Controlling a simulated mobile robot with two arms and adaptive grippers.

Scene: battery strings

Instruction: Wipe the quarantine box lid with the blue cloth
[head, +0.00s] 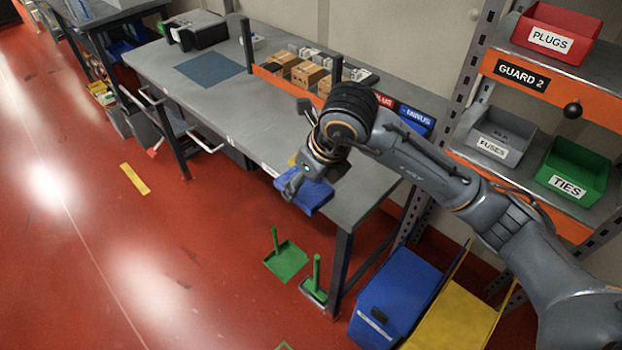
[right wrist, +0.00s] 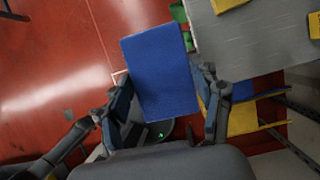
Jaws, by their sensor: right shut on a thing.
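My right gripper (head: 298,182) is shut on the blue cloth (head: 313,197), beside the front edge of the workbench. In the right wrist view the cloth (right wrist: 160,75) is a flat blue rectangle between the two fingers (right wrist: 166,100), with floor behind it. No label reading quarantine shows, so I cannot tell which container is the quarantine box. A yellow container (head: 462,312) and a blue bin (head: 393,298) stand on the floor at the lower right. My left gripper is not in view.
The grey workbench (head: 225,105) has a bare front half, with brown boxes (head: 307,74) and a dark mat (head: 210,69) behind. A green dustpan (head: 286,262) lies on the floor. A shelf rack (head: 549,80) with labelled bins stands at right.

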